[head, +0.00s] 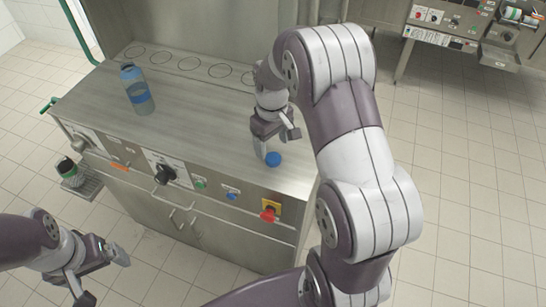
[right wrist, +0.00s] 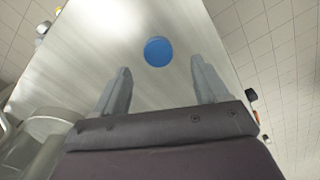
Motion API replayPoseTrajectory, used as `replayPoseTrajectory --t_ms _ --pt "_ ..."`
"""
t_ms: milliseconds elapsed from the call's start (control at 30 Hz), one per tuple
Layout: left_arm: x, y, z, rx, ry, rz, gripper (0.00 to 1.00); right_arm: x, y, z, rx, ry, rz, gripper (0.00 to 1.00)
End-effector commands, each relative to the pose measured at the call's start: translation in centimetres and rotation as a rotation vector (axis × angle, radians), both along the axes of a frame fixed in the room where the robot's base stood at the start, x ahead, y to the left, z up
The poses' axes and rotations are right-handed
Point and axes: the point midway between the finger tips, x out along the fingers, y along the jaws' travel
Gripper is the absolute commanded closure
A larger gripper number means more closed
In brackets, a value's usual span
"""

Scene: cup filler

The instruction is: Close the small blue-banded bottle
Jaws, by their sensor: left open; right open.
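A clear bottle with a blue band (head: 137,91) stands upright at the left part of the metal counter; its top looks blue, and I cannot tell whether a cap is on it. A blue cap (head: 273,159) lies on the counter near its right front. It also shows in the right wrist view as a blue disc (right wrist: 158,51), ahead of the fingers. My right gripper (head: 273,146) is open and empty just above the counter beside the cap. It also shows open in the right wrist view (right wrist: 158,88). My left gripper (head: 104,274) is open and empty, low in front of the counter.
The metal counter (head: 200,100) is bare between bottle and cap, with several ring marks along its back. Its front panel has a dark knob (head: 165,174) and a red emergency button (head: 268,214). A green-and-black bottle (head: 69,172) stands on a side shelf at left.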

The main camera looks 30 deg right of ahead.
Motion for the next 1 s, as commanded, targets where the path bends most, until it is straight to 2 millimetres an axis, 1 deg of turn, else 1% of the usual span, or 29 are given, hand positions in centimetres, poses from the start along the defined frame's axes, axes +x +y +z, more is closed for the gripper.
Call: replayPoseTrajectory --t_ms 167,267,400,500,600,933,967,1000 --pt "0.0 0.0 0.0 0.000 0.000 0.000 0.04 0.0 0.0 0.0 0.000 0.000 0.000 0.27" --pt "0.0 0.0 0.4 0.000 0.000 0.000 0.04 0.0 0.0 -0.5 0.000 0.003 0.000 0.27" --pt "0.0 0.0 1.3 0.000 0.000 0.000 0.04 0.1 -0.2 -2.7 0.001 0.004 0.000 0.27" --pt "0.0 0.0 1.4 0.000 0.000 0.000 0.04 0.1 -0.2 -4.2 0.001 0.004 0.000 0.27" --pt "0.0 0.0 1.5 0.000 0.000 0.000 0.04 0.1 -0.2 -5.0 0.000 0.000 0.000 0.27" --pt "0.0 0.0 1.4 0.000 0.000 0.000 0.04 0.1 -0.2 -5.2 0.000 0.000 0.000 0.27" --pt "0.0 0.0 1.4 0.000 0.000 0.000 0.04 0.1 -0.2 -5.2 0.000 0.000 0.000 0.33" --pt "0.0 0.0 1.4 0.000 0.000 0.000 0.04 0.1 -0.2 -5.2 0.000 0.000 0.000 0.46"
